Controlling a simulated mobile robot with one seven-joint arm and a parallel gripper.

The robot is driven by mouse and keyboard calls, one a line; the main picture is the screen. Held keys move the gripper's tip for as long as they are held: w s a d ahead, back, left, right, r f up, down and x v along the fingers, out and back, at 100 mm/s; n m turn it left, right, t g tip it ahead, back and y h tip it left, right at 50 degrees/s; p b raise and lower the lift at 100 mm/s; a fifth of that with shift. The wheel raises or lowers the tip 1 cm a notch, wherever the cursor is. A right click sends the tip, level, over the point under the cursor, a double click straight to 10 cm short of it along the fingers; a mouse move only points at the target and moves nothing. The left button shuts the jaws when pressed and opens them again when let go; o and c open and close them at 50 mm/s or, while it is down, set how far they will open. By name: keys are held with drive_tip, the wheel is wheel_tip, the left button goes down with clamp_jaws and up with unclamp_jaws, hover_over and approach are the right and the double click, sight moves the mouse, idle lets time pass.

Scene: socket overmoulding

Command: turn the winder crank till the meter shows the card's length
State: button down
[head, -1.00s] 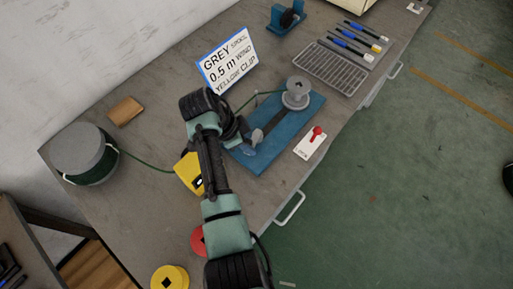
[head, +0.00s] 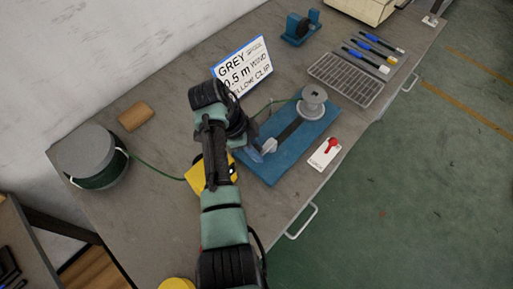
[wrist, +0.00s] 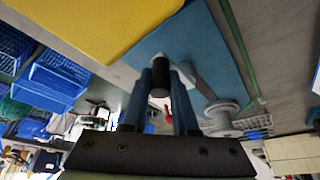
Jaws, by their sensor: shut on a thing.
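My gripper (wrist: 161,105) is shut on the dark knob (wrist: 159,80) of the winder crank; the fingers stand either side of it. The crank's grey arm (head: 289,129) runs from the gripper to the grey winder spool (head: 313,97) on the blue base (head: 290,155). The white card (head: 243,72) stands behind my arm and reads grey spool, 0.5 m wind, yellow clip, with its left edge partly covered. The yellow meter (head: 194,180) is partly hidden under my arm; I cannot read its display. Green cord (head: 158,170) runs from the supply drum (head: 92,158) toward the meter and on to the spool.
A small plate with a red lever (head: 325,152) lies right of the base. A wire rack (head: 345,80) and several pens (head: 375,50) lie beyond, near a blue dispenser (head: 300,27). A brown block (head: 137,116) lies behind the drum. A drawer handle (head: 302,221) juts from the table's front.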

drive_tip(key=c, duration=0.7)
unclamp_jaws()
drive_tip(key=p+v, duration=0.1)
drive_tip(key=v, duration=1.2)
drive_tip(key=shift+d+p, duration=0.1)
drive_tip(key=shift+p, duration=0.2)
